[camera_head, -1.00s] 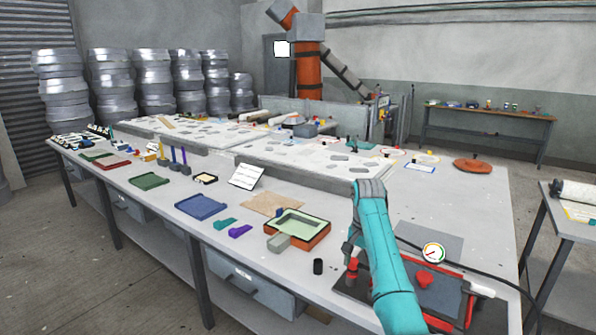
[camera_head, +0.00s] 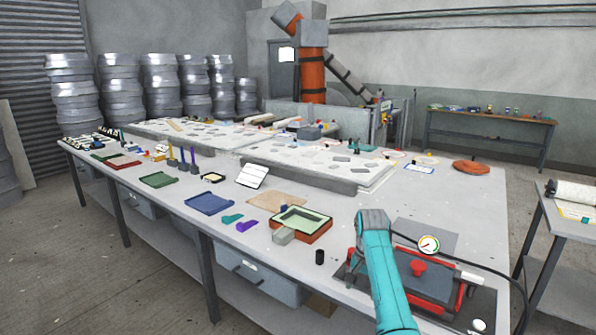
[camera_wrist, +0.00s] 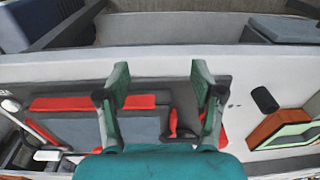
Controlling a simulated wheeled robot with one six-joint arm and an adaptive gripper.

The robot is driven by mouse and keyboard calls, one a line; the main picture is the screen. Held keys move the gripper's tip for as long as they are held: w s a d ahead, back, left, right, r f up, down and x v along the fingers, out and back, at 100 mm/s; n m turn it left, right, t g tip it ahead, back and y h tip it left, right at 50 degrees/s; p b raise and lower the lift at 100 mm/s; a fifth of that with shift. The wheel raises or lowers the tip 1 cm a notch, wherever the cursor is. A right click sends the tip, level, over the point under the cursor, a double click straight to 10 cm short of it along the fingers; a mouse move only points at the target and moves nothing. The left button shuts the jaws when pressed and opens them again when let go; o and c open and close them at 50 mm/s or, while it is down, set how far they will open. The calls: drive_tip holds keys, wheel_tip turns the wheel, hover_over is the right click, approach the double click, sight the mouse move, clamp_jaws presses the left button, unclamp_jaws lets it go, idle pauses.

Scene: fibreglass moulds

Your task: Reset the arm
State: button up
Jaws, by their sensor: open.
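My gripper (camera_wrist: 160,85) shows in the wrist view with its two teal fingers spread apart and nothing between them. Below the fingers is the grey and red clamp fixture (camera_wrist: 95,118), which lies on a dark plate on the table. In the head view my teal arm rises at the front right, just left of this fixture (camera_head: 425,275). The gripper itself cannot be made out in the head view.
A small black cylinder (camera_head: 320,257) stands left of my arm, and it also shows in the wrist view (camera_wrist: 264,99). An orange tray with green inside (camera_head: 303,222) sits behind it. A blue tray (camera_head: 208,204) and mould slabs lie further left.

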drive_tip(key=s+f+n+t, duration=0.15)
drive_tip(key=s+f, duration=0.45)
drive_tip(key=f, duration=0.6)
drive_tip(key=s+f+t, duration=0.2)
drive_tip(key=s+f, duration=0.3)
drive_tip(key=f, duration=0.7)
drive_tip(key=s+f+n+t, duration=0.15)
drive_tip(key=s+f, duration=0.25)
drive_tip(key=s, duration=0.6)
drive_tip(key=s+f+t, duration=0.2)
drive_tip(key=s+f, duration=0.3)
drive_tip(key=s, duration=0.5)
drive_tip(key=s+r+n+t, duration=0.15)
drive_tip(key=s+r, duration=0.25)
drive_tip(key=s, duration=0.7)
drive_tip(key=s+r+n+t, duration=0.15)
drive_tip(key=s+r, duration=0.35)
drive_tip(key=s, duration=0.6)
drive_tip(key=s+r+t, duration=0.2)
drive_tip(key=s+r, duration=0.4)
drive_tip(key=r, duration=0.4)
drive_tip(key=s+r+t, duration=0.2)
drive_tip(key=s+r, duration=0.5)
drive_tip(key=r, duration=0.4)
drive_tip(key=shift+s+n, duration=0.15)
drive_tip(key=shift+n, duration=0.25)
